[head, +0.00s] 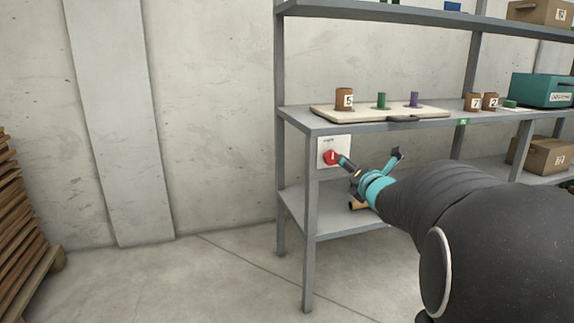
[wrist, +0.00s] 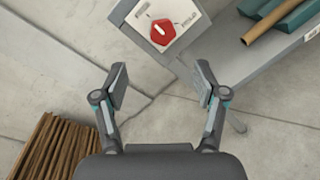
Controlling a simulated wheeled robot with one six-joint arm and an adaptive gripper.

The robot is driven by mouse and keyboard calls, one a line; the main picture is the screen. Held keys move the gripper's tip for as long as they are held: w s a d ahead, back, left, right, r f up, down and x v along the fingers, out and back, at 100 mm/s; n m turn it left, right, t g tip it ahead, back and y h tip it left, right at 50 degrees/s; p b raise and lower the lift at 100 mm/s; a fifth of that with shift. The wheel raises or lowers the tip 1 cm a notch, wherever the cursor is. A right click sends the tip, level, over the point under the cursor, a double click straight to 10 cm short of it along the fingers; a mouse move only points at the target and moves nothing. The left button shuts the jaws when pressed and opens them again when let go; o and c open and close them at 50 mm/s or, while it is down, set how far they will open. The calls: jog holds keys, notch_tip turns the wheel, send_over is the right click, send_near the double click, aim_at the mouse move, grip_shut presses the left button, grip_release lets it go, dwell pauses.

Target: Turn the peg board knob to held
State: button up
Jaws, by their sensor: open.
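The red knob (head: 331,157) sits on a white plate (head: 325,141) on the shelf's near end, just below the upper deck. In the wrist view the knob (wrist: 162,32) has a white pointer line slanting to the upper left. The plate (wrist: 183,12) carries small labels at its upper left and right, too small to read surely. My gripper (wrist: 161,82) is open and empty, its fingers apart on either side of the knob's line, short of it.
The peg board (head: 323,114) lies on the deck above, with a brown cup numbered 5 (head: 344,99), a green peg (head: 381,101) and a purple peg (head: 414,99). The metal shelf post (head: 310,220) stands beside the plate.

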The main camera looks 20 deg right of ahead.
aim_at(333, 157)
jog(key=w+n+y, duration=0.1)
jog(key=w+n, duration=0.1)
jog(key=w, duration=0.3)
jog(key=w+d+f+n, duration=0.1)
jog(key=w+n, duration=0.1)
jog(key=w, duration=0.3)
jog(key=w+f+n+t+y, duration=0.1)
jog(key=w+n, duration=0.1)
jog(key=w, duration=0.4)
jog(key=shift+d+f+y, duration=0.1)
jog(key=shift+d+y, duration=0.2)
jog(key=shift+d, duration=0.05)
jog(key=c, duration=1.1)
